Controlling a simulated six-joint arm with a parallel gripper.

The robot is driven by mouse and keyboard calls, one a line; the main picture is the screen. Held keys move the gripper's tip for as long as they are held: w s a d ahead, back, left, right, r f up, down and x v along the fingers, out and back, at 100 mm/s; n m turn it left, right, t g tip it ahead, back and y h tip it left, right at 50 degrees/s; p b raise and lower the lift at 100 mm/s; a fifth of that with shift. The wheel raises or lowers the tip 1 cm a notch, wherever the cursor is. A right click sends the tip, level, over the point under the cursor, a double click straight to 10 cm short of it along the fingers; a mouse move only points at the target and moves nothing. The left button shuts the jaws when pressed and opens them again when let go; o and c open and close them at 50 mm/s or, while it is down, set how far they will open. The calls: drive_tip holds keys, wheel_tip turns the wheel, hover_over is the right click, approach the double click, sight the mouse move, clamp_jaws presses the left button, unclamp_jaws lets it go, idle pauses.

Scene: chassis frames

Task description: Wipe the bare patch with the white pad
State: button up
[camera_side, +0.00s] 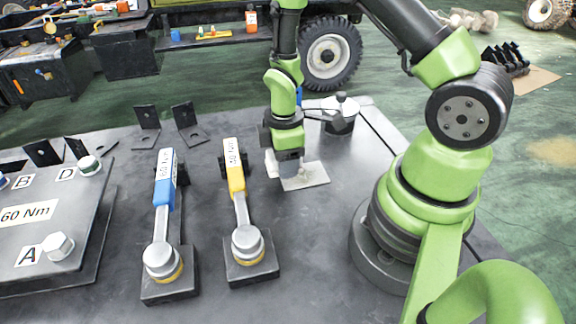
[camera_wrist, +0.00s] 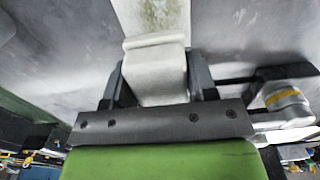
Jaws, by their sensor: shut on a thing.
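My gripper (camera_side: 287,163) is low over the dark table, near the back middle in the side view. It is shut on the white pad (camera_wrist: 157,72), which sits between its two dark fingers in the wrist view. In the side view, a little of the pad (camera_side: 271,164) shows at the gripper's left. The bare patch (camera_side: 308,177) is a pale grey rectangle just under and to the right of the gripper. In the wrist view the patch (camera_wrist: 153,17) lies beyond the pad and has a greenish smudge. I cannot tell whether the pad touches it.
A blue wrench (camera_side: 164,190) and a yellow wrench (camera_side: 236,180) stand on blocks left of the gripper. A dark round pot (camera_side: 340,117) stands behind right. A labelled plate (camera_side: 40,215) with bolts is far left. Black brackets (camera_side: 146,125) stand at the back.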

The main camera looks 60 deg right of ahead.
drive_tip(key=shift+r, duration=2.6)
drive_tip(key=w+d, duration=0.4)
drive_tip(key=w, duration=0.3)
approach(256, 138)
wheel_tip(256, 138, down, 7)
drive_tip(key=shift+f, duration=0.1)
drive_tip(key=shift+f, duration=0.1)
drive_tip(key=o, duration=1)
drive_tip(key=shift+o, duration=0.2)
